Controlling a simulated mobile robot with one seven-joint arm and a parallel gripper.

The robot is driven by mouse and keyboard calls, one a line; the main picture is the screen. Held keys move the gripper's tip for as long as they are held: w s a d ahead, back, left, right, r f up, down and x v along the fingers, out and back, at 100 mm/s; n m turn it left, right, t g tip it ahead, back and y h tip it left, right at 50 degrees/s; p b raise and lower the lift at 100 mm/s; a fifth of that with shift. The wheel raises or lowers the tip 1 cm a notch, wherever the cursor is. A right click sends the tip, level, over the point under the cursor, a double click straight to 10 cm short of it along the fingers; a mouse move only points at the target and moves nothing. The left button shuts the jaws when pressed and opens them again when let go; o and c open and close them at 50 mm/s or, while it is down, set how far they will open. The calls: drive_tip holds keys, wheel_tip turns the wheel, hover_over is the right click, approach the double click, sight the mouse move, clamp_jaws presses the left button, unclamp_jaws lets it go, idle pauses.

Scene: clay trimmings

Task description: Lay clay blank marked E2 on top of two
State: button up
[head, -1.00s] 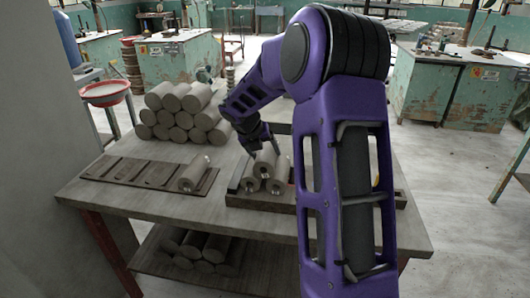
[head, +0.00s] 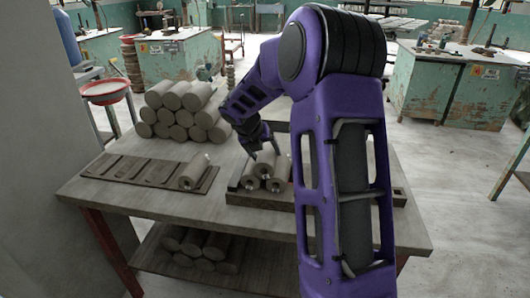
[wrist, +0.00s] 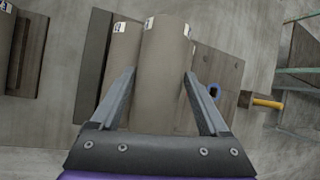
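A grey clay blank (wrist: 165,65) lies between the fingers of my gripper (wrist: 160,73). The fingertips sit against its two sides. In the head view this blank (head: 265,165) is above two others side by side, a left blank (head: 250,182) and a right blank (head: 277,184), in a low wooden cradle (head: 240,200). It appears to touch them, but I cannot be sure. In the wrist view the left lower blank (wrist: 122,65) shows beside it; the right one is mostly hidden. The blanks carry small white tags, too small to read.
A slotted wooden board (head: 130,172) at the table's left holds one more blank (head: 193,174) at its right end. A stack of several blanks (head: 170,115) stands behind. More lie on the lower shelf (head: 200,250). My arm hides the table's right part.

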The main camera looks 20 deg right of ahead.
drive_tip(key=shift+o, duration=1.2)
drive_tip(key=shift+s+f, duration=0.1)
drive_tip(key=shift+f, duration=0.05)
drive_tip(key=shift+s+f, duration=0.1)
drive_tip(key=shift+f, duration=0.05)
drive_tip(key=shift+a, duration=0.1)
drive_tip(key=p+v, duration=0.4)
drive_tip(key=v, duration=1.4)
drive_tip(key=shift+w+d, duration=0.2)
drive_tip(key=shift+w, duration=0.1)
